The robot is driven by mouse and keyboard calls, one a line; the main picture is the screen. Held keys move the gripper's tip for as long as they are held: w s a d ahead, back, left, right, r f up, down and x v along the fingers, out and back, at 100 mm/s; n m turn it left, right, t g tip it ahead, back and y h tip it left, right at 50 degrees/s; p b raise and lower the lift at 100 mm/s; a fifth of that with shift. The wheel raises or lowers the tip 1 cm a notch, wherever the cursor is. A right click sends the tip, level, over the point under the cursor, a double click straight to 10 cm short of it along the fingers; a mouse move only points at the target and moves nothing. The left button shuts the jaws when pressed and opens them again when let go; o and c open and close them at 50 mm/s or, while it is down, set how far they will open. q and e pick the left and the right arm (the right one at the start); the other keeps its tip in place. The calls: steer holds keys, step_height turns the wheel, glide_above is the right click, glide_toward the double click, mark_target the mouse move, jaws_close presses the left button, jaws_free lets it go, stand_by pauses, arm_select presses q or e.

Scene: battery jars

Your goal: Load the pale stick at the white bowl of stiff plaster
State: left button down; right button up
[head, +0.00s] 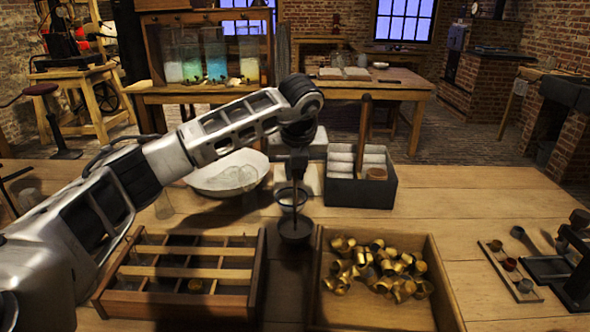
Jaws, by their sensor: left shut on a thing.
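The white bowl (205,185) stands on the table left of my left gripper, partly behind my arm. Its inside looks pale, but the plaster is hard to make out. My left gripper (297,166) points down to the right of this bowl, apart from it, and is shut on a thin upright stick (295,192). The stick looks dark here, so I cannot tell whether it is the pale one. Its lower end is over or at a small dark round dish (295,230). A small bluish glass bowl (285,198) is just behind the stick. My right gripper is not in view.
A slatted wooden tray (255,275) and a wooden tray (436,268) of brass cups stand in front. A dark box (360,193) with white rolls and an upright brown handle (364,125) stands behind right. Clear glasses stand near the white bowl. The table's right middle is clear.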

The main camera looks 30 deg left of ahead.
arm_select(q)
steer(key=shift+r+p, duration=2.4)
steer(key=shift+r, duration=1.1)
